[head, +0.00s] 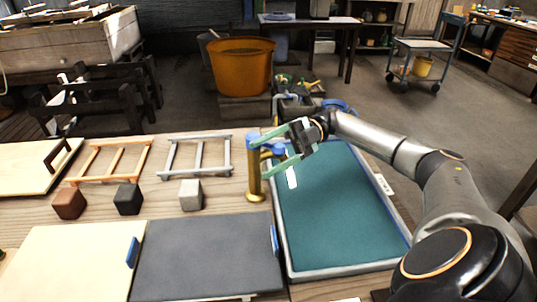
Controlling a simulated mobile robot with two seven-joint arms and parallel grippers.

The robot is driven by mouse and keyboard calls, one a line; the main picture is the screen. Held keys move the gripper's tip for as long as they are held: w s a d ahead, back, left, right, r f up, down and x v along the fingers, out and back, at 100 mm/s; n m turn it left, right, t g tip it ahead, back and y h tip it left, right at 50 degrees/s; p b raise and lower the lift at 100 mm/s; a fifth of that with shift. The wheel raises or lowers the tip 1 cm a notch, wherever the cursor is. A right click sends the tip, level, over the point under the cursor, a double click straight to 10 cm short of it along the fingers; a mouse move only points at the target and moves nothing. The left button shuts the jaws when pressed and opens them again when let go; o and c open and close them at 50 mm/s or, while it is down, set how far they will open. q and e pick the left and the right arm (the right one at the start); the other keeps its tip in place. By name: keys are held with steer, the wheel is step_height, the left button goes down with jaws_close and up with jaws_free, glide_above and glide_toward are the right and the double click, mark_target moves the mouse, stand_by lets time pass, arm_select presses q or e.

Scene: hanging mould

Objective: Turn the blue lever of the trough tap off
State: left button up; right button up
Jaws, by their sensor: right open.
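The trough tap (255,180) is a brass post standing on the bench at the left edge of the trough (335,215), a grey-rimmed basin with a teal inside. Blue parts show at the top of the tap (253,139) and just right of it (279,150); the latter looks like the lever, partly hidden by my gripper. My right gripper (262,159) is open, with green fingers pointing left. One finger passes above the right blue part and one below it; I cannot tell whether they touch it. My left gripper is not in view.
Left of the tap, dark red (69,202), black (128,199) and grey (191,195) blocks stand before an orange frame (110,160) and a grey frame (197,154). A dark panel (205,257) and a pale panel (75,262) lie in front. An orange tub (240,68) stands behind.

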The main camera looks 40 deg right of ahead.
steer(key=shift+d, duration=0.1)
steer(key=d+b, duration=0.1)
steer(key=d, duration=0.6)
steer(key=shift+s+d, duration=0.15)
steer(key=shift+d, duration=0.05)
stand_by(0.7)
